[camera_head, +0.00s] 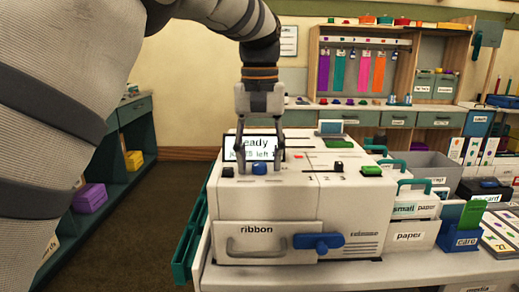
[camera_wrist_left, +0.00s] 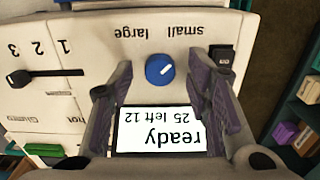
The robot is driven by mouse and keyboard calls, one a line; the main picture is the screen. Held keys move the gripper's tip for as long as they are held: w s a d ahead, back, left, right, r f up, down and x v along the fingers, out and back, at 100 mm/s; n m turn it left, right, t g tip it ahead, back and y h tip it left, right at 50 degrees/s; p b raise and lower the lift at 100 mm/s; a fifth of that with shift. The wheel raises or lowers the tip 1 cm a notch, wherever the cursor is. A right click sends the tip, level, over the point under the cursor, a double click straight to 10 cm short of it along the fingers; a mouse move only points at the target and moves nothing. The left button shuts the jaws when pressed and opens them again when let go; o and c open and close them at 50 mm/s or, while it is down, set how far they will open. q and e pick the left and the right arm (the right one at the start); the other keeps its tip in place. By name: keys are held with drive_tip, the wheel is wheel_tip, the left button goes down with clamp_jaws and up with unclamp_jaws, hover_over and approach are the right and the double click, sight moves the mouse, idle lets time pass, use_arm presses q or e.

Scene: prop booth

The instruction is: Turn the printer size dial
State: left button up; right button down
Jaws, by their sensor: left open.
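The white printer (camera_head: 300,200) stands on the counter. Its round blue size dial (camera_head: 259,168) is on the top face and also shows in the left wrist view (camera_wrist_left: 160,69). There the upside-down words "small" and "large" are beside it, and a slanted white mark is on its face. My left gripper (camera_head: 259,158) points down over the dial with its fingers apart, one on each side. It looks empty, and I cannot tell whether a finger touches the dial. The screen (camera_wrist_left: 162,129) reads "ready" and "25 left 12". My right gripper is in neither view.
A black switch (camera_wrist_left: 222,58) and a black slider (camera_wrist_left: 20,78) marked 1 2 3 flank the dial. A green button (camera_head: 371,170) is farther right. A blue lever (camera_head: 318,241) and the ribbon drawer (camera_head: 262,228) are on the front. Paper bins (camera_head: 410,238) stand right of the printer.

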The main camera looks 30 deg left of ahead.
sight(260, 163)
use_arm(q)
wheel_tip(260, 163, up, 12)
idle(0.3)
